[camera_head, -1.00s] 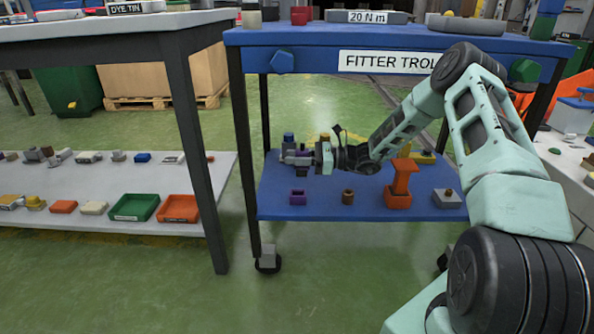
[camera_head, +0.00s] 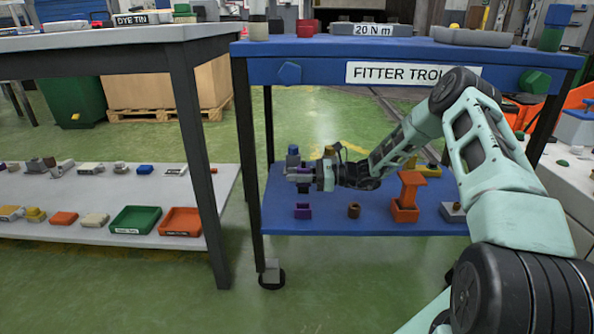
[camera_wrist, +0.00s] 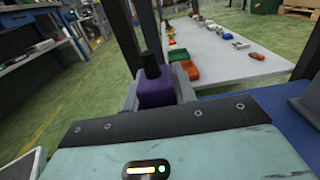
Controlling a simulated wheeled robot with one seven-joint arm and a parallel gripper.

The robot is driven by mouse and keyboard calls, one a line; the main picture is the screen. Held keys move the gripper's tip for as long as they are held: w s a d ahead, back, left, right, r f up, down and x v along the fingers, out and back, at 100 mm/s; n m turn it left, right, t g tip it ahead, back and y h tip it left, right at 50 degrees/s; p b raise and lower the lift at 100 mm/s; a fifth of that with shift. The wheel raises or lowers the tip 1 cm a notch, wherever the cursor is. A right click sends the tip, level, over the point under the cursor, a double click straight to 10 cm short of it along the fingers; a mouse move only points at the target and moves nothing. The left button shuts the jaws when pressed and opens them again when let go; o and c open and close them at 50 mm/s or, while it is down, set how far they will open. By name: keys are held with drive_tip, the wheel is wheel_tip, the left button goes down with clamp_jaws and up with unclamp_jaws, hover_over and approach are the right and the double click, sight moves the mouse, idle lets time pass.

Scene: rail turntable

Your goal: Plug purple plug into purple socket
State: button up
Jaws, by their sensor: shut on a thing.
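My gripper (camera_head: 301,172) reaches in under the trolley's top, above the blue lower shelf (camera_head: 340,225). It is shut on the purple plug (camera_wrist: 155,88), a purple block with a black cylindrical end, seen between the jaws in the wrist view. In the head view the plug is small and mostly hidden by the jaws. A small purple socket (camera_head: 303,212) stands on the shelf, below the gripper and apart from it.
On the shelf stand a brown cylinder (camera_head: 353,211), an orange stand (camera_head: 406,198), a grey block (camera_head: 453,212) and a blue-topped piece (camera_head: 293,152). The trolley's blue top (camera_head: 400,60) overhangs. A grey shelf (camera_head: 90,185) with several parts lies left.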

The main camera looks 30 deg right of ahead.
sight(297, 185)
drive_tip(key=shift+f+b, duration=0.6)
drive_tip(key=shift+f, duration=1.35)
drive_tip(key=shift+p, duration=1.1)
drive_tip(key=shift+f+b, duration=0.75)
drive_tip(key=shift+f, duration=0.9)
drive_tip(key=shift+f, duration=0.2)
drive_tip(key=shift+s+f, duration=0.1)
drive_tip(key=shift+f, duration=0.3)
drive_tip(key=shift+f+b, duration=0.1)
drive_tip(key=shift+b, duration=0.2)
idle(0.3)
drive_tip(key=shift+r+p, duration=1.3)
drive_tip(key=shift+r, duration=0.1)
drive_tip(key=shift+r, duration=0.1)
